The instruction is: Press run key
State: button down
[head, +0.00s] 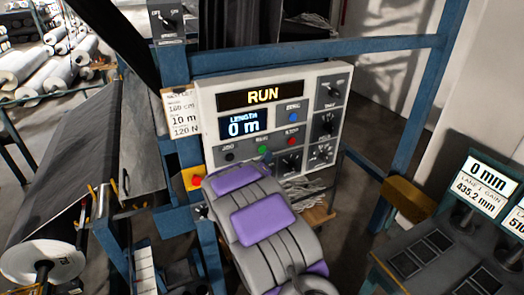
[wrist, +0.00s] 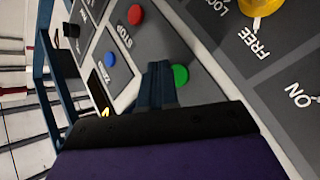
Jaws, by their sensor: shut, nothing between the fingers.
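The control panel (head: 207,98) stands ahead of me, with a lit display reading RUN (head: 262,95) and a length screen (head: 243,125) reading 0 m. The green run key (head: 263,149) sits below the screen, between a black key (head: 230,156) and the red stop key (head: 291,141). In the wrist view my gripper (wrist: 158,72) is shut and empty. Its tips are right beside the green key (wrist: 180,75), overlapping its edge in the picture. I cannot tell whether they touch it. In the head view my arm hides the gripper's tips.
A blue key (head: 293,117) and several dark knobs (head: 326,123) share the panel. A red stop button on a yellow box (head: 193,178) is at its lower left. Blue frame posts (head: 425,110) surround the panel.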

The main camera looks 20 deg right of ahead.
jog(key=shift+s+b, duration=0.35)
jog(key=shift+s, duration=1.95)
